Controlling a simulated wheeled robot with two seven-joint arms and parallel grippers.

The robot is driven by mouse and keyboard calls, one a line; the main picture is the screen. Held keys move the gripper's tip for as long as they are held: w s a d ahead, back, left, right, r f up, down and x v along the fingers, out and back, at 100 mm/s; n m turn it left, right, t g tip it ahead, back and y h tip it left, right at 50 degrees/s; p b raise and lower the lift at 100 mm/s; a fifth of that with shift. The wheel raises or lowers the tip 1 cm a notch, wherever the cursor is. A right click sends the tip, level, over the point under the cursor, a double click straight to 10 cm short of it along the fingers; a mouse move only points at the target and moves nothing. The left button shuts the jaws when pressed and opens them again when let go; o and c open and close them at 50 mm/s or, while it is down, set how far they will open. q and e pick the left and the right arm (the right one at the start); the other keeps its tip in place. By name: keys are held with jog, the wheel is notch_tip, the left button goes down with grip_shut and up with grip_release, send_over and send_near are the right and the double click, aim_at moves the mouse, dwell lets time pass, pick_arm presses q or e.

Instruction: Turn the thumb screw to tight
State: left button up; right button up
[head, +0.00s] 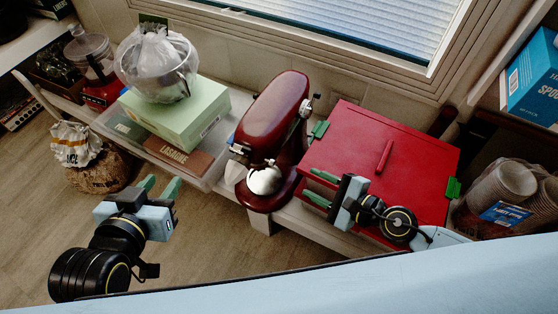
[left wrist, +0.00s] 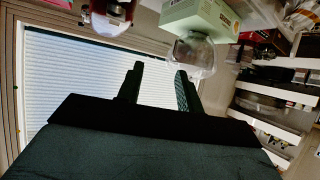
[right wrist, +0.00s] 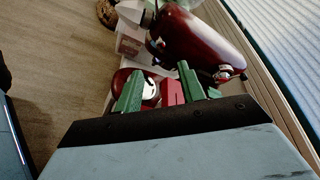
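A dark red stand mixer (head: 276,108) stands on the low shelf at the middle of the head view and fills the top of the right wrist view (right wrist: 200,40). A small silver screw-like knob (head: 305,108) sits on the right side of its head; a knob there also shows in the right wrist view (right wrist: 226,71). My right gripper (head: 321,187) is open and empty, over the left part of the red box, right of and nearer than the mixer. My left gripper (head: 160,187) is open and empty, left of the mixer, in front of the shelf. Neither touches the knob.
A red box (head: 350,150) with green latches stands right of the mixer. A green carton (head: 185,110) carrying a bagged bowl (head: 157,65) is to the left. Plastic cups (head: 495,190) are at the far right. A window (head: 340,25) is behind.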

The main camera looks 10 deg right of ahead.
aim_at(274, 163)
jog(key=x, duration=1)
jog(key=shift+w+a+f, duration=0.15)
jog(key=shift+w+a, duration=0.05)
jog(key=shift+w, duration=0.1)
pick_arm(q)
jog(key=shift+s+a+f+g+y, duration=0.15)
jog(key=shift+s+a+f+g, duration=0.1)
jog(key=shift+s+f+g, duration=0.3)
jog(key=shift+s+a+f+g+y, duration=0.15)
jog(key=shift+s+a+f+g, duration=0.15)
jog(key=shift+f, duration=0.3)
pick_arm(e)
jog(key=shift+w+a+f, duration=0.15)
jog(key=shift+w+a, duration=0.15)
jog(key=shift+w, duration=0.05)
grip_shut()
